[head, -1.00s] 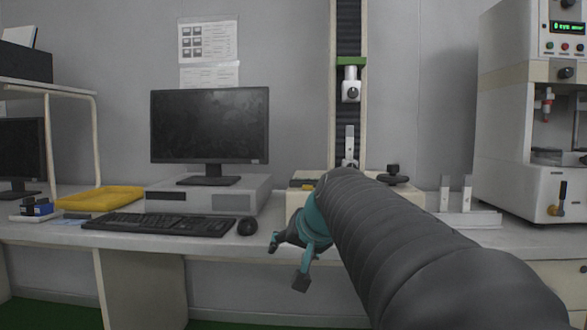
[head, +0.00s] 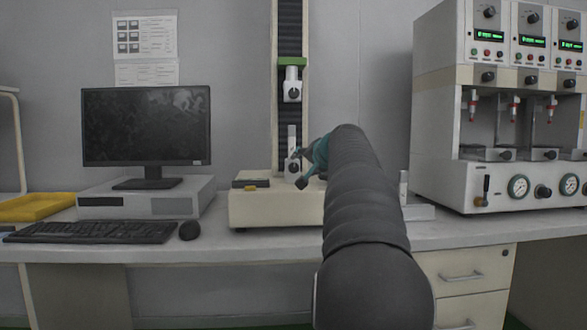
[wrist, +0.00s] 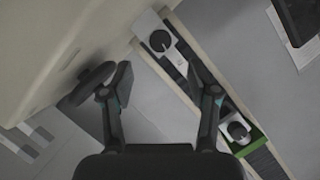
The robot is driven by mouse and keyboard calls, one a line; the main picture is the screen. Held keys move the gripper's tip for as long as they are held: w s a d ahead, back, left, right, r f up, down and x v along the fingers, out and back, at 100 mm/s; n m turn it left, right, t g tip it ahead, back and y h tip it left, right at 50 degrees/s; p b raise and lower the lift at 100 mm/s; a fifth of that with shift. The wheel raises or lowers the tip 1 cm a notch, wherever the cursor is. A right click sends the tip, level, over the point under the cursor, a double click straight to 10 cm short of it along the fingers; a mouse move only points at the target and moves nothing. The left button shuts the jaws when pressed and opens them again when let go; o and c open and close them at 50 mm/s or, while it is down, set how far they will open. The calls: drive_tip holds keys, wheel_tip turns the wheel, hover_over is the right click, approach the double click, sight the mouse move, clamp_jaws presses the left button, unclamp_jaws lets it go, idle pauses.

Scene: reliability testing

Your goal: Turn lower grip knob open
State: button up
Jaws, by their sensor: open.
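The lower grip (head: 291,140) is a pale metal block low on the tester's column, with a dark round knob (head: 293,168) on its front. In the head view my gripper (head: 299,168) is just right of this knob, its fingertips overlapping it in the picture. In the wrist view the lower grip's knob (wrist: 160,41) shows beyond the gap between the fingertips, with nothing held. My gripper (wrist: 158,78) is open there. The upper grip (head: 292,84) hangs under a green crosshead (head: 292,63). My arm hides the right part of the tester base (head: 275,208).
A monitor (head: 146,125), keyboard (head: 92,232) and mouse (head: 190,230) are on the left of the bench. A cabinet with gauges (head: 497,110) stands on the right. In the wrist view a dark handwheel (wrist: 87,84) is close to the left finger.

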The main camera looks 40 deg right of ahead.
sight(294, 168)
drive_tip(key=p+x, duration=0.1)
drive_tip(key=x, duration=0.7)
drive_tip(key=shift+w+d, duration=0.1)
drive_tip(key=shift+w, duration=0.3)
clamp_jaws()
drive_tip(key=shift+r+n+p, duration=0.1)
drive_tip(key=shift+n+p, duration=0.3)
drive_tip(key=shift+p, duration=0.1)
drive_tip(key=shift+g+h, duration=0.3)
unclamp_jaws()
